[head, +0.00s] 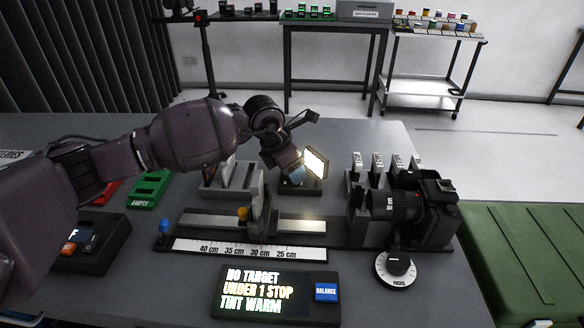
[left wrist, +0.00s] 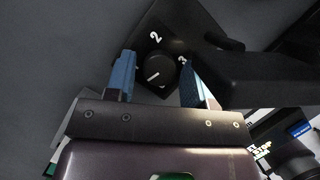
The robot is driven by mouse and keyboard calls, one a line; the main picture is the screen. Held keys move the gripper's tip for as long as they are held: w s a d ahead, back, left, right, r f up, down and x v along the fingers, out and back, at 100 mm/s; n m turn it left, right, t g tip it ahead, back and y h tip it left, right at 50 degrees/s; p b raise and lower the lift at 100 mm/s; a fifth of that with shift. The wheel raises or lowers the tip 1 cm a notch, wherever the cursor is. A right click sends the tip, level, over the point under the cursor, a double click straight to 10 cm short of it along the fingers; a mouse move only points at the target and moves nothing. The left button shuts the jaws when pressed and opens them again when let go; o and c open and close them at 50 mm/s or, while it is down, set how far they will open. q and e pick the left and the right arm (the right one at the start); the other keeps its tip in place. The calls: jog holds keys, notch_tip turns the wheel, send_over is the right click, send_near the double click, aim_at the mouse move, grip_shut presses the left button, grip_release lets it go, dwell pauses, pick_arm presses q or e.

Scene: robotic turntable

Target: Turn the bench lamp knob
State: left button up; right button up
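The bench lamp (head: 316,162) is lit on the table behind the rail, its bright panel facing left. Its round black knob (left wrist: 160,72) shows in the left wrist view, on a dark plate with white numerals 2 and 3 visible; a white pointer line is on the knob. My left gripper (left wrist: 158,57) is open, with its blue fingers on either side of the knob and a visible gap on each side. In the head view the left gripper (head: 297,172) is down at the lamp base and hides the knob. My right gripper is not in view.
A camera (head: 430,208) with a focus dial (head: 396,268) stands right of the lamp. In front are a rail with a ruler (head: 250,250) and a display box (head: 218,300) reading "NO TARGET, UNDER 1 STOP, TINT WARM". A green tray (head: 150,188) lies left.

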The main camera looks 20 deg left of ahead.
pick_arm(q)
jog(key=c, duration=0.7)
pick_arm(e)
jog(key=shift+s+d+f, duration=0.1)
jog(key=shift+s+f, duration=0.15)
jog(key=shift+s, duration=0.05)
pick_arm(q)
jog(key=shift+f+m, duration=0.1)
jog(key=shift+m, duration=0.3)
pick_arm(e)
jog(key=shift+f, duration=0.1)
pick_arm(q)
jog(key=shift+g, duration=0.3)
jog(key=shift+w+a+f+m+g+h+b, duration=0.1)
jog(key=shift+m+g+h+b, duration=0.3)
jog(key=shift+m, duration=0.8)
jog(key=shift+m+b, duration=0.4)
jog(key=shift+m, duration=0.4)
jog(key=shift+m+g, duration=0.4)
jog(key=shift+m, duration=0.1)
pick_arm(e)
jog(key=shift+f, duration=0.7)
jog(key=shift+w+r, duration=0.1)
